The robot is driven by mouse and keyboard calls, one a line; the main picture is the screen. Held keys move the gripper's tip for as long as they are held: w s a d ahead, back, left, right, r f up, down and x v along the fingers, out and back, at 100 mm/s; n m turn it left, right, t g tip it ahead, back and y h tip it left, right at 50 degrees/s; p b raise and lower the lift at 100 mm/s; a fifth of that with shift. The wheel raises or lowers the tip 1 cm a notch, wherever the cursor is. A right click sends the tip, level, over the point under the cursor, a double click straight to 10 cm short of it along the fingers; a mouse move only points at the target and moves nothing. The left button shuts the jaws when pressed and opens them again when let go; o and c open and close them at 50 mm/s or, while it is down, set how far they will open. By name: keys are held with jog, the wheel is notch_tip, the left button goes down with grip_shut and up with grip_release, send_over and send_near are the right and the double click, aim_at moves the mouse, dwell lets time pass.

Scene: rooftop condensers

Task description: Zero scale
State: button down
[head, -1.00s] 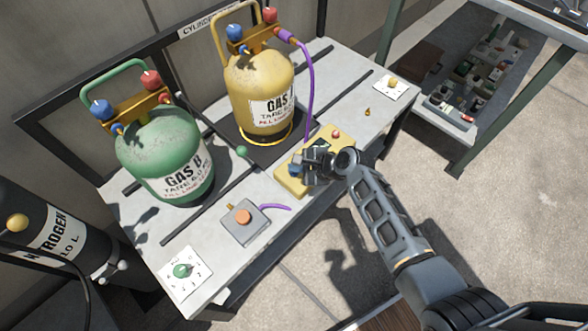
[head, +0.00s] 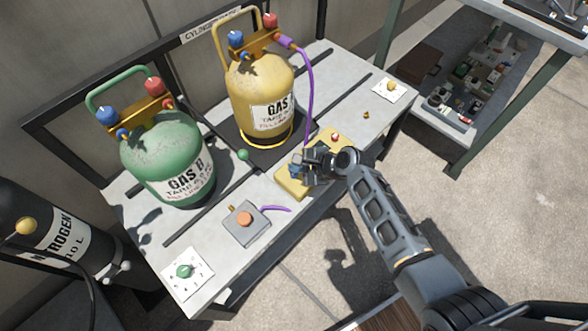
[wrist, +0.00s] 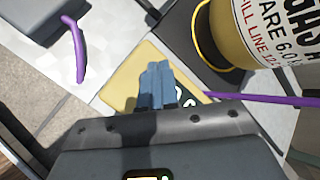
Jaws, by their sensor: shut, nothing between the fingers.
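The scale's black platform (head: 222,137) lies on the bench under the yellow GAS cylinder (head: 258,88). A yellow box (head: 291,187) with a red button (head: 335,137) at its far end sits in front of the platform. My gripper (head: 298,172) is over the middle of this box, hiding part of its top. In the wrist view its fingers (wrist: 158,84) are together and empty above the yellow box (wrist: 122,78). Dark and white markings on the box show partly beside the fingers. I cannot tell whether the fingertips touch it.
A green GAS B cylinder (head: 165,155) stands to the left. A grey box with an orange button (head: 244,217) and a dial plate (head: 186,272) lie near the front left. A purple hose (head: 310,85) runs from the yellow cylinder down close to my gripper. Another dial plate (head: 388,88) lies at right.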

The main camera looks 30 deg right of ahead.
aim_at(296, 175)
dwell(0.3)
notch_tip(296, 175, up, 5)
jog(key=p, duration=0.5)
jog(key=shift+r, duration=0.1)
dwell(0.7)
